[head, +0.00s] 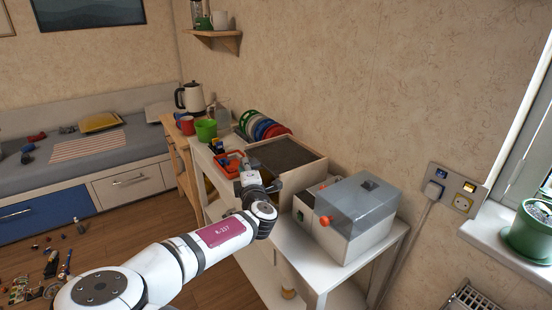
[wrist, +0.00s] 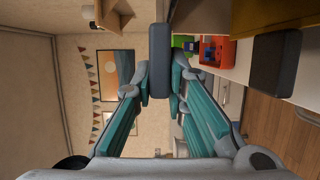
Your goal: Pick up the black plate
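In the head view several plates stand on edge in a row at the back of the white table: a green one (head: 248,119), a blue one (head: 264,128) and a red one (head: 277,131) among them. I cannot make out a black plate for certain there. My gripper (head: 246,164) is above the table, nearer than the plates and close to the red-orange tray.
A red-orange tray (head: 231,168) is beside a box with a dark top (head: 285,155). A box with a clear lid (head: 357,203) stands at the table's near end. A green cup (head: 206,130) and a kettle (head: 190,97) are farther back. The wall runs close behind the table.

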